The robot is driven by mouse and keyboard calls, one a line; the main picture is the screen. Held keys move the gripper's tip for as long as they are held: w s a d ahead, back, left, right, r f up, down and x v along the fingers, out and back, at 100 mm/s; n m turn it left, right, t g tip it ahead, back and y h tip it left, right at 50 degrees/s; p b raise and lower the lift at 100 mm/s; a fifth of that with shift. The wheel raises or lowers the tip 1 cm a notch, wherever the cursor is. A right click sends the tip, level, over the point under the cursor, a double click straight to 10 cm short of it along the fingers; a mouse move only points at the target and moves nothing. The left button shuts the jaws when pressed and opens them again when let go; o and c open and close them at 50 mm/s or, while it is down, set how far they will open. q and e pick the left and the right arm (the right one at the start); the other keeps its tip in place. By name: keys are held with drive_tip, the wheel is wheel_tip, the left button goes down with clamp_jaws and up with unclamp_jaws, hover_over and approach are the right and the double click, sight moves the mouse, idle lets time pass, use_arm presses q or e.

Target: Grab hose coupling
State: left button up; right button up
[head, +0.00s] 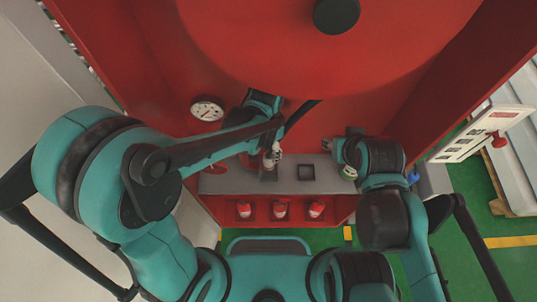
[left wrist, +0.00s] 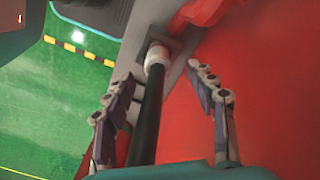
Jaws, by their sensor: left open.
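The hose coupling (left wrist: 157,56) is a pale ring-shaped piece at the end of a black hose (left wrist: 148,125) in the left wrist view. It stands at a dark square socket on the grey ledge. My left gripper (left wrist: 163,76) is open, with one finger on each side of the hose, just short of the coupling. Both fingers look apart from it. In the head view my left gripper (head: 272,155) is over the ledge, and the coupling is hard to make out there. My right gripper (head: 346,166) is at the ledge's right end; its fingers are unclear.
The grey ledge (head: 228,185) has an empty-looking square socket (head: 306,172) right of my left gripper. Several red bottles, one here (head: 281,210), stand in the compartment below. A round gauge (head: 207,109) is on the red wall. Red side panels bound the space.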

sight(269, 156)
use_arm(q)
wheel_tip(269, 156, down, 7)
drive_tip(key=shift+s+d+b, duration=0.1)
drive_tip(key=shift+d+b, duration=0.05)
drive_tip(key=shift+b, duration=0.7)
clamp_jaws()
